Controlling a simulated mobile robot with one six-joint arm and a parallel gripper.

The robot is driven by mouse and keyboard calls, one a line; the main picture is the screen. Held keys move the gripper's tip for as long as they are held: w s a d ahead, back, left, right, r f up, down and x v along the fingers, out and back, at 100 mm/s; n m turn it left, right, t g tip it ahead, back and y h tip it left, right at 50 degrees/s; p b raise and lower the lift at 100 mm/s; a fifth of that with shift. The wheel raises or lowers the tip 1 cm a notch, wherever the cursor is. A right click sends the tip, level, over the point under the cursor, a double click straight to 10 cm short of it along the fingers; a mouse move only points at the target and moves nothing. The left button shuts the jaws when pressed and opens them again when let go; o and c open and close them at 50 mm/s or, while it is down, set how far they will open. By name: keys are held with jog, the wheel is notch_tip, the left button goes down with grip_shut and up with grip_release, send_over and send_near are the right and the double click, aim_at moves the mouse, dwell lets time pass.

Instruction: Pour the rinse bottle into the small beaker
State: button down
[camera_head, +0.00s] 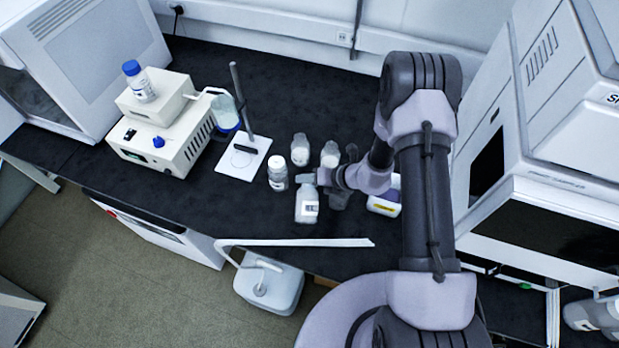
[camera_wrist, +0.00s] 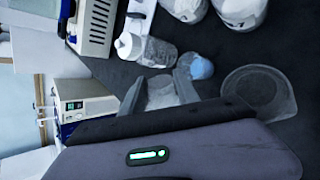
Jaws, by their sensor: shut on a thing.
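My gripper (camera_head: 322,180) reaches left over the black bench. It is shut on a pale, labelled bottle (camera_head: 307,208), which I take to be the rinse bottle. The bottle looks close to upright in the head view; I cannot tell whether its base touches the bench. In the wrist view my gripper (camera_wrist: 160,88) has the pale bottle (camera_wrist: 163,93) between its fingers, partly hidden by my wrist. A light-blue rounded thing (camera_wrist: 201,68) shows just past one finger. A clear round vessel (camera_wrist: 258,92), perhaps the small beaker, stands apart on the bench.
A white-capped bottle (camera_head: 278,174) and two pale bottles (camera_head: 300,150) (camera_head: 330,154) stand close by. A stand with a white base (camera_head: 244,160) and a cream instrument (camera_head: 165,135) are to the left. A yellow-labelled container (camera_head: 385,203) is beside my arm. Bench is clear at front left.

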jog(key=shift+w+r+m+g+p, duration=0.15)
jog(key=shift+m+g+p, duration=0.25)
jog(key=shift+g+p, duration=0.7)
jog(key=shift+w+f+p, duration=0.1)
jog(key=shift+f+p, duration=0.1)
jog(key=shift+p, duration=0.3)
jog(key=shift+w+m+g+p, duration=0.1)
jog(key=shift+m+g+p, duration=0.2)
jog(key=shift+p, duration=0.2)
jog(key=shift+w+f+g, duration=0.1)
jog(key=shift+w+g, duration=0.05)
jog(key=shift+g, duration=0.45)
